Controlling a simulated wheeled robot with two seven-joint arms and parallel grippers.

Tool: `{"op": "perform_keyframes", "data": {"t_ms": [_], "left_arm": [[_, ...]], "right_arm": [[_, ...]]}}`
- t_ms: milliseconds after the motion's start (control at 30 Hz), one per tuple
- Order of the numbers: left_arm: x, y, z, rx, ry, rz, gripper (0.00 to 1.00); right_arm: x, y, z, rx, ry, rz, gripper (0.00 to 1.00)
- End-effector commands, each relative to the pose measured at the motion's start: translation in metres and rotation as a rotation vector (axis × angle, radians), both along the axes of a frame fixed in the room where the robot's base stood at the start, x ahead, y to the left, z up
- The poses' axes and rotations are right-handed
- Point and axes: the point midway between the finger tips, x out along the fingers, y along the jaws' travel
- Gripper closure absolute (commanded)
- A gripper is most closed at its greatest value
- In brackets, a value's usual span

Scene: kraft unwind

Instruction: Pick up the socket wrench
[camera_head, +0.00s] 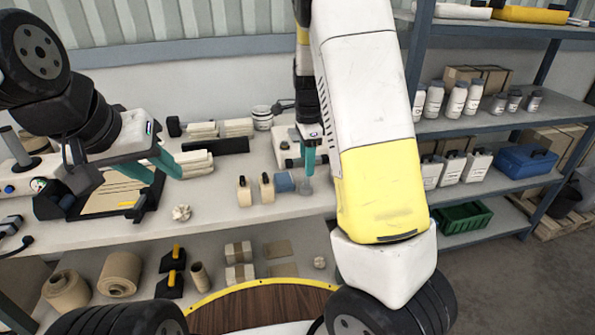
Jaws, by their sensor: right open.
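I cannot make out the socket wrench for certain. A small grey piece (306,187) shows on the bench right under the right gripper's teal finger, and I cannot tell what it is. My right gripper (309,168) is open and points down low over the bench, partly hidden behind my white and yellow arm. My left gripper (163,178) is open and empty, its teal fingers apart above the left part of the bench, over a dark tray with paper (112,198).
A crumpled paper ball (181,212) lies near the bench's front edge. Paper rolls (120,273) lie on the lower shelf. Shelving with a blue toolbox (524,162) stands right.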

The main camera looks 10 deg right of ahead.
Motion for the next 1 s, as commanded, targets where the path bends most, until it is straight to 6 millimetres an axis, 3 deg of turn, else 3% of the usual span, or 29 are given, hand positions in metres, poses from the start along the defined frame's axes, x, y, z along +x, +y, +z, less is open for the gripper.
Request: {"op": "perform_keyframes", "data": {"t_ms": [167,433,667,1000], "left_arm": [[0.000,0.000,0.000,0.000,0.000,0.000,0.64],[0.000,0.000,0.000,0.000,0.000,0.000,0.64],[0.000,0.000,0.000,0.000,0.000,0.000,0.64],[0.000,0.000,0.000,0.000,0.000,0.000,0.64]], "right_arm": [[-0.001,0.000,-0.022,0.001,0.001,0.001,0.56],[0.000,0.001,-0.024,0.002,-0.001,0.001,0.56],[0.000,0.001,-0.024,0.002,-0.001,0.001,1.00],[0.000,0.001,-0.023,0.002,-0.002,0.002,1.00]]}}
